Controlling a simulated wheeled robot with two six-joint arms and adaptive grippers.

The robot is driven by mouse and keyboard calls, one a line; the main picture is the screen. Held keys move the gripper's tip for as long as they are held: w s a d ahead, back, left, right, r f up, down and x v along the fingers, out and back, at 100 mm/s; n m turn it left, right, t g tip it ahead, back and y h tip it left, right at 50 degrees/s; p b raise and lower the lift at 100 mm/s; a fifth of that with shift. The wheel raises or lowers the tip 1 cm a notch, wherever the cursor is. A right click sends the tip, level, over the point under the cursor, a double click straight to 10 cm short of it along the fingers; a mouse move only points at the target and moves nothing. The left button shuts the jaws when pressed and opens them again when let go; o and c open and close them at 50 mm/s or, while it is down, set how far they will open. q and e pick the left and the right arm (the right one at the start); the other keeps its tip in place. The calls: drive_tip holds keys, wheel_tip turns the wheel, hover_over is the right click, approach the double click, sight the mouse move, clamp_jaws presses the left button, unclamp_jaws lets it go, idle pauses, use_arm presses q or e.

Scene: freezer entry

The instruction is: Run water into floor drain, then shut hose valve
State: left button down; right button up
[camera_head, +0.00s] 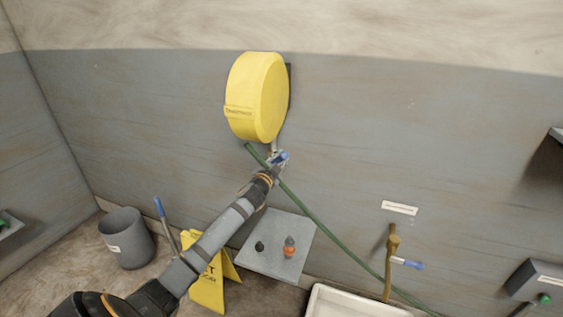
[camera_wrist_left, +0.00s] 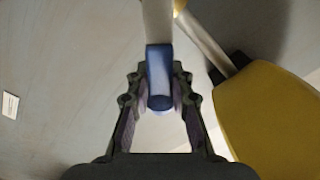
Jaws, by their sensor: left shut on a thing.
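A yellow hose reel (camera_head: 258,97) hangs on the grey wall, and its yellow side also shows in the left wrist view (camera_wrist_left: 270,120). Below it sits a small valve with a blue handle (camera_head: 283,156). My left gripper (camera_head: 276,163) is shut on the blue handle, which lies between its fingers in the left wrist view (camera_wrist_left: 159,80). A green hose (camera_head: 325,228) runs from under the reel down to the right. A brass pipe (camera_head: 391,252) with another blue lever (camera_head: 413,265) stands at lower right. I cannot make out a floor drain. My right gripper is not in view.
A grey plate (camera_head: 262,262) below the reel carries a black knob and an orange-and-grey piece. A yellow wet-floor sign (camera_head: 207,295), a grey bin (camera_head: 127,238) and a blue-topped handle (camera_head: 160,207) stand at left. A white basin (camera_head: 345,304) is at bottom right. Dark boxes line the right edge.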

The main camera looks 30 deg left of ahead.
use_arm(q)
drive_tip(key=shift+a, duration=0.1)
idle(0.4)
drive_tip(key=c, duration=1.2)
unclamp_jaws()
drive_tip(key=shift+o, duration=0.2)
drive_tip(key=v, duration=1.2)
